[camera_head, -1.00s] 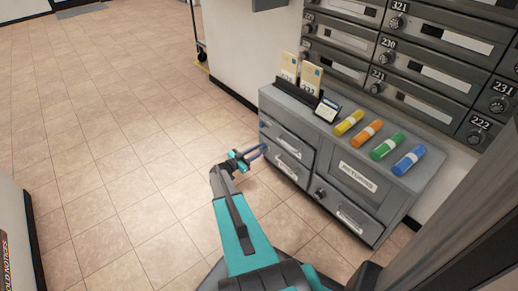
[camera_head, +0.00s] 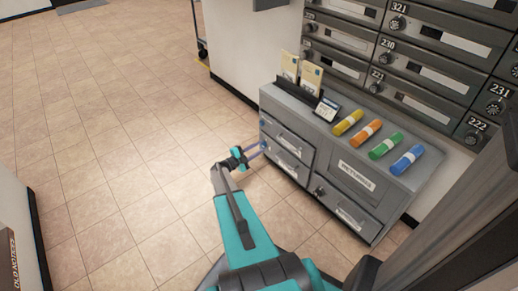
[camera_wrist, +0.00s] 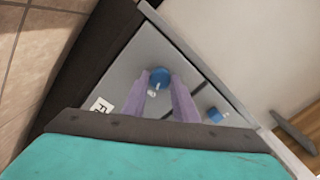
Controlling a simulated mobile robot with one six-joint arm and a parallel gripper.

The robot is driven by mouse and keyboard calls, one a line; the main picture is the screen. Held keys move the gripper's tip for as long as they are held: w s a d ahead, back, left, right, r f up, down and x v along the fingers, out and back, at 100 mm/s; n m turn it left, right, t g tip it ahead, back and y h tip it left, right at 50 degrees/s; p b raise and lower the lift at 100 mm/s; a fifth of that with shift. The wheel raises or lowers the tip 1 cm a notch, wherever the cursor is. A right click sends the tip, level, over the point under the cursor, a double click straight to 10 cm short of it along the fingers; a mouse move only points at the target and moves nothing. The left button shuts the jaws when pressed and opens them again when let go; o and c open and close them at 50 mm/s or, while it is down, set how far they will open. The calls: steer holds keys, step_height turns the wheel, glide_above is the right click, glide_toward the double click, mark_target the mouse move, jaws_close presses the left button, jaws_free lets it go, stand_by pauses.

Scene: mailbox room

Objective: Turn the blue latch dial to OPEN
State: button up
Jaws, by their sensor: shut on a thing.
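A grey cabinet (camera_head: 338,140) stands against the wall with drawers on its front. One blue dial (camera_wrist: 160,77) sits on the drawer face between my two purple fingers in the wrist view, with a small white piece at its lower edge. My gripper (camera_head: 262,148) is shut on this dial, at the lower left drawer in the head view. A second blue dial (camera_wrist: 215,115) is on the neighbouring drawer and also shows in the head view (camera_head: 262,123). A white label (camera_wrist: 101,105) is partly hidden, so OPEN cannot be read.
Yellow (camera_head: 348,123), orange (camera_head: 366,132), green (camera_head: 386,146) and blue (camera_head: 407,160) tubes lie on the cabinet top. Dark mailboxes (camera_head: 425,65) hang above. Tiled floor (camera_head: 110,150) is free to the left.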

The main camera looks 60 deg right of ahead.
steer(key=m, duration=0.3)
steer(key=m+b, duration=0.1)
steer(key=shift+s+f+m, duration=0.1)
steer(key=shift+s+m, duration=0.15)
steer(key=shift+m, duration=0.15)
steer(key=o, duration=1.1)
steer(key=shift+c, duration=0.2)
steer(key=shift+w, duration=0.15)
steer(key=shift+a, duration=0.1)
steer(key=shift+w+a, duration=0.25)
steer(key=shift+a, duration=0.15)
steer(key=p+v, duration=0.4)
steer(key=v, duration=0.8)
steer(key=shift+a, duration=0.4)
steer(key=shift+w, duration=0.1)
